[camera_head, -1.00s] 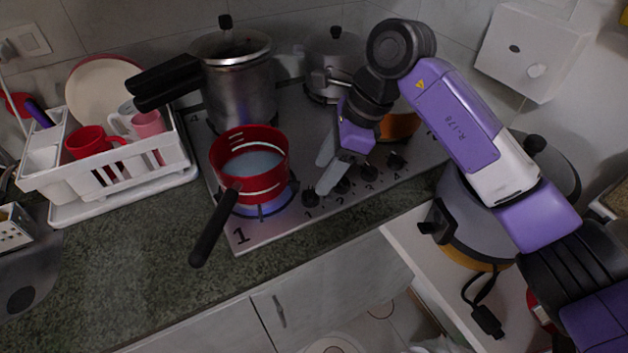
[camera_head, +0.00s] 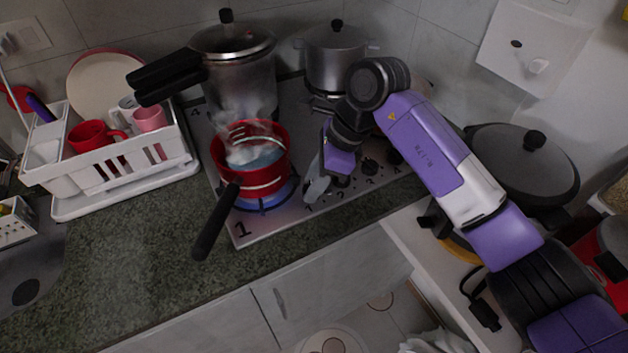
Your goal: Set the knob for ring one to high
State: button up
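The stove (camera_head: 222,186) has a printed "1" at its front left corner, by the ring under the red saucepan (camera_head: 251,184). Blue flame (camera_head: 264,203) shows beneath the pan, and steam rises from the water in it. My gripper (camera_head: 317,190) points down at the front end of the knob row, where the ring-one knob sits. Its grey fingers hide that knob, so its setting and any grip on it cannot be told. The second knob (camera_head: 341,181) is just right of the fingers.
More black knobs (camera_head: 370,166) run up and right along the stove edge, close to my wrist. A pressure cooker (camera_head: 240,80) and a lidded pot (camera_head: 335,62) stand behind. The pan's black handle (camera_head: 216,222) sticks out over the green counter (camera_head: 130,265).

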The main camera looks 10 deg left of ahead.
grip_shut()
jog(key=shift+d+m+t, duration=0.1)
jog(key=shift+m+t, duration=0.2)
jog(key=shift+m, duration=0.5)
jog(key=shift+s+m+t+p, duration=0.1)
jog(key=shift+m+t+p, duration=0.35)
jog(key=shift+m, duration=0.85)
jog(key=o, duration=1)
grip_release()
jog(key=shift+r, duration=0.1)
jog(key=b+v, duration=0.1)
jog(key=v, duration=0.6)
jog(key=shift+r, duration=0.3)
